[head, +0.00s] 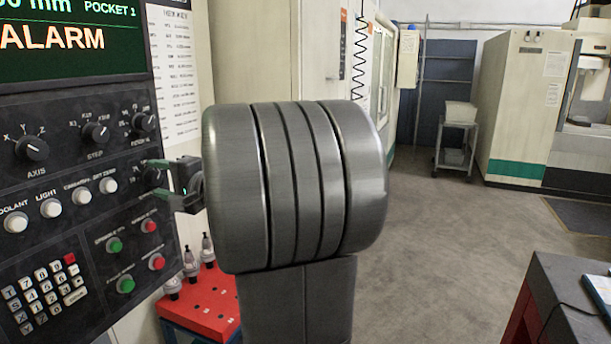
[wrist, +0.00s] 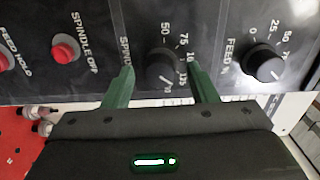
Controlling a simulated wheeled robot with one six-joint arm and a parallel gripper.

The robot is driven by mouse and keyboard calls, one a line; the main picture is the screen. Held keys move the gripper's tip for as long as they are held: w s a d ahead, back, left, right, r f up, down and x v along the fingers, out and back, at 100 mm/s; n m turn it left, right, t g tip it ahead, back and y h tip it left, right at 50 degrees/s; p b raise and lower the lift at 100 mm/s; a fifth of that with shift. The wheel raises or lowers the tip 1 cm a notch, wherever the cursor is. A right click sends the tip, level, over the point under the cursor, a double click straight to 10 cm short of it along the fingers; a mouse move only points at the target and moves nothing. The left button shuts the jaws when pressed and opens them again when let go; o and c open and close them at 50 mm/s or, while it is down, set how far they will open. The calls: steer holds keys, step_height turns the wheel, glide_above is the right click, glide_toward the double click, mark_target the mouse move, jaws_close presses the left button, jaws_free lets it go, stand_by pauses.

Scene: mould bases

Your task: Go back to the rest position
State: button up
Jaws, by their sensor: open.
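My gripper (head: 148,177) is at the right edge of the machine control panel (head: 75,160) in the head view, partly hidden behind my own arm. In the wrist view my gripper (wrist: 163,82) is open, with one green finger on each side of the black spindle override knob (wrist: 164,66). The fingers look apart from the knob at their tips, but I cannot tell whether either touches it. The gripper holds nothing lifted.
The feed knob (wrist: 264,62) and the red spindle-off button (wrist: 65,49) flank the fingers. A red tool rack (head: 205,302) with tool holders stands below the panel. A dark-topped bench (head: 570,285) is at right. The grey floor (head: 450,250) between is clear.

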steer(key=shift+n, duration=0.8)
steer(key=b+v, duration=0.2)
steer(key=v, duration=0.7)
steer(key=shift+d+b, duration=0.15)
steer(key=shift+b, duration=0.2)
